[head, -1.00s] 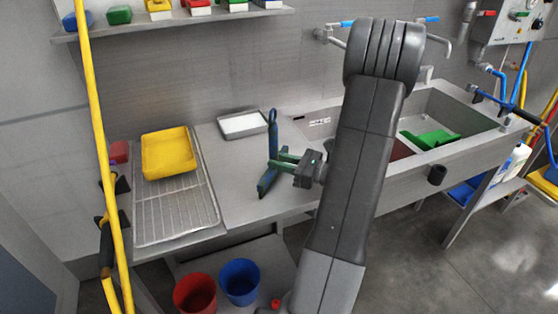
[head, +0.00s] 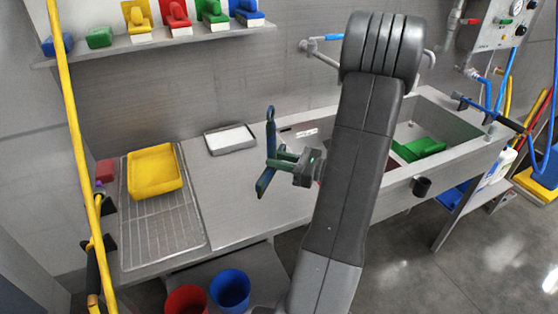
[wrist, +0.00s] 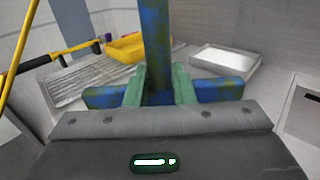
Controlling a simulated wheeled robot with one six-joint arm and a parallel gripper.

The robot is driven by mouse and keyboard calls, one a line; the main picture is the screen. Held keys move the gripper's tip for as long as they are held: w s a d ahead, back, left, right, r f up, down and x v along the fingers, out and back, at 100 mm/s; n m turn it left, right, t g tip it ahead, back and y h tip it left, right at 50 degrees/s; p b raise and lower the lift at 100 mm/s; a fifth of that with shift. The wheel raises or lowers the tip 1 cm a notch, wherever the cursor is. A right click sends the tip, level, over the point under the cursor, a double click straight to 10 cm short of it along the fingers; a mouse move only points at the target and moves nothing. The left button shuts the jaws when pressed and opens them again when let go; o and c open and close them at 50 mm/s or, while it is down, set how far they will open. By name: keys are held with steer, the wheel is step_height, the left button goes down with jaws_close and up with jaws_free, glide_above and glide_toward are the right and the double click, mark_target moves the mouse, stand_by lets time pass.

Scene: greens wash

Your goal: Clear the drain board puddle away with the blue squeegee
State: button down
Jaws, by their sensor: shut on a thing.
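My gripper (head: 284,160) is shut on a blue squeegee (head: 270,130) with green-brown blotches. Its handle stands upright, and its crossbar hangs low over the bare steel drain board (head: 225,200); I cannot tell whether it touches. In the wrist view, the green fingers (wrist: 158,88) close on either side of the squeegee (wrist: 155,40), with its blue crossbar spreading left and right. No puddle can be made out on the drain board; part of the surface is hidden behind my arm.
A wire rack (head: 160,235) with a yellow tub (head: 154,172) lies left. A shallow white-filled tray (head: 230,139) sits at the back. The sink (head: 450,125) holds a green item (head: 418,149). Red (head: 186,300) and blue (head: 230,290) buckets stand below. A yellow pole (head: 75,130) rises at left.

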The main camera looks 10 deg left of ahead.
step_height(320, 180, up, 2)
steer(key=shift+r+p, duration=0.25)
steer(key=shift+p, duration=0.55)
steer(key=c, duration=1.8)
jaws_free()
steer(key=shift+c, duration=1)
